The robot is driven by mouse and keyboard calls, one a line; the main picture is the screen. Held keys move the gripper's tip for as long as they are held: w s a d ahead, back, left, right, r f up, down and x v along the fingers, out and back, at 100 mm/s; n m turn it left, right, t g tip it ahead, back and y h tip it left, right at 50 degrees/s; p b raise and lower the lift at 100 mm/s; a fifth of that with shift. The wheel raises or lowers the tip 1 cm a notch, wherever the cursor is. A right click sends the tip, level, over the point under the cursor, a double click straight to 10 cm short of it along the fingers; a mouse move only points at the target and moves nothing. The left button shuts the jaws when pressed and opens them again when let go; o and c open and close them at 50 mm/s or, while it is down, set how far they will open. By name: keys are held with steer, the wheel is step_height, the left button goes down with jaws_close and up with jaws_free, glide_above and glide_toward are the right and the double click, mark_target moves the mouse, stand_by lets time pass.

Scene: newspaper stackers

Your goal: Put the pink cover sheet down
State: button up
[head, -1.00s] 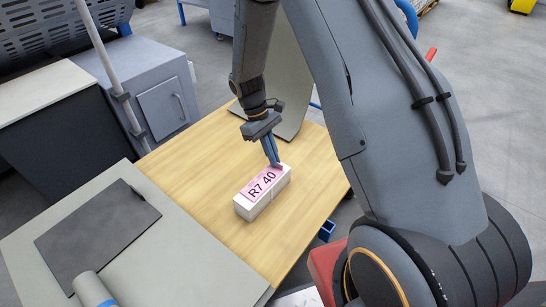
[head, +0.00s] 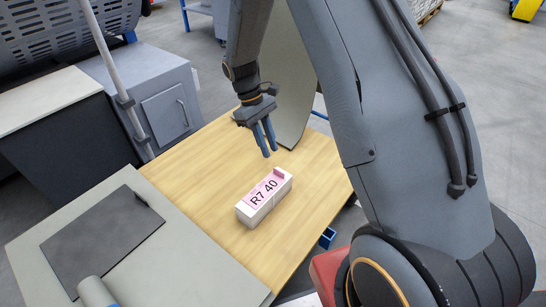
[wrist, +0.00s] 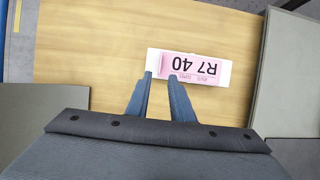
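The pink cover sheet (head: 265,188), printed "R7 40", lies on top of a white bundle (head: 257,216) on the wooden table. One end of the sheet stands up as a small pink tab (head: 279,173). In the wrist view the pink cover sheet (wrist: 190,67) lies flat on the bundle, its print upside down. My gripper (head: 268,150) is above and behind the bundle, clear of the sheet. Its two blue fingers are apart with nothing between them; the gap also shows in the wrist view (wrist: 160,76).
The wooden table (head: 200,165) is bare around the bundle. A grey panel (head: 290,90) stands at the table's back edge. A grey-green surface (head: 150,260) with a dark sheet (head: 100,240) and a roll (head: 97,292) lies at the left. A grey cabinet (head: 150,85) stands behind.

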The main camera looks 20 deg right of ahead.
steer(key=s+a+r+t, duration=0.1)
steer(key=s+a+r, duration=0.2)
steer(key=r, duration=0.3)
steer(key=s+a+r+m+y, duration=0.1)
steer(key=s+a+r, duration=0.2)
steer(key=s+r, duration=0.15)
steer(key=s+a+r+t, duration=0.1)
steer(key=s+a+r, duration=0.15)
steer(key=r, duration=0.45)
steer(key=s+a+r+t+y, duration=0.1)
steer(key=s+r, duration=0.1)
steer(key=s, duration=0.6)
steer(key=s+a+r+m+y, duration=0.1)
steer(key=s+r, duration=0.1)
steer(key=s, duration=0.7)
steer(key=shift+a+t+p, duration=0.15)
steer(key=shift+t+p, duration=0.15)
steer(key=shift+t, duration=0.1)
